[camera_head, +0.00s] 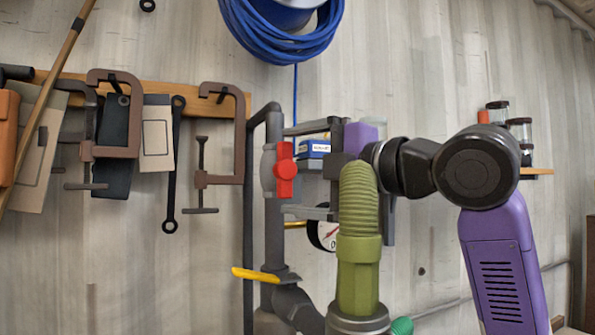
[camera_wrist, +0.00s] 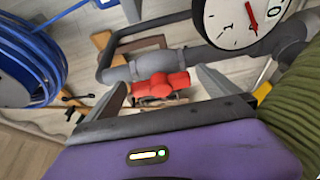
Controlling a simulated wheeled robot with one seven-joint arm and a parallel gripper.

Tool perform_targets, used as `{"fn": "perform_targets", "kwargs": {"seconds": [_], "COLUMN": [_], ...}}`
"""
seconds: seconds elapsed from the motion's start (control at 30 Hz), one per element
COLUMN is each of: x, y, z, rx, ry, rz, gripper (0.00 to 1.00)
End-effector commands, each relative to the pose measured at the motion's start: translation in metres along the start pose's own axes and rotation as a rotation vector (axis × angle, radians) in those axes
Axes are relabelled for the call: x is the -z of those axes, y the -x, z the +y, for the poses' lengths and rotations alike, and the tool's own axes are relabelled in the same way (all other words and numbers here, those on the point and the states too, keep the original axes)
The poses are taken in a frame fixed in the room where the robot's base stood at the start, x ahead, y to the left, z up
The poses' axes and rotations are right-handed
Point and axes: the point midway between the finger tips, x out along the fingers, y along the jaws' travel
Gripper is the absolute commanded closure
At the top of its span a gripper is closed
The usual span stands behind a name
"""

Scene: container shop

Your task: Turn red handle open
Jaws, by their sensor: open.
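The red handle (camera_head: 284,170) sits on a grey valve body on a vertical pipe (camera_head: 274,235) by the wall, just left of my gripper. It stands upright, in line with the pipe. In the wrist view the red handle (camera_wrist: 160,86) lies between my two fingers. My gripper (camera_head: 289,171) is open and empty, one finger above the handle's height and one below. The wrist view also shows my open gripper (camera_wrist: 163,82) with a finger on either side of the handle. I cannot tell whether either finger touches it.
A yellow lever (camera_head: 256,274) is lower on the pipework. A round gauge (camera_head: 326,232) is partly hidden behind my arm; it also shows in the wrist view (camera_wrist: 235,20). Clamps (camera_head: 222,130) hang at left, and a blue hose coil (camera_head: 282,35) hangs above.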

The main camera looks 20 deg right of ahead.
Motion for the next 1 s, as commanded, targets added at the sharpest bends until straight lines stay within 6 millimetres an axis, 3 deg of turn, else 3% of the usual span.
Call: {"fn": "perform_targets", "kwargs": {"seconds": [0.17,0.53,1.0], "x": [-0.001,-0.001,0.000], "y": [0.016,0.070,0.078], "z": [-0.001,-0.001,0.000], "rx": [-0.003,-0.001,0.000], "ry": [0.001,0.000,-0.001], "rz": [-0.002,-0.002,0.000], "gripper": [0.00,0.00,0.00]}}
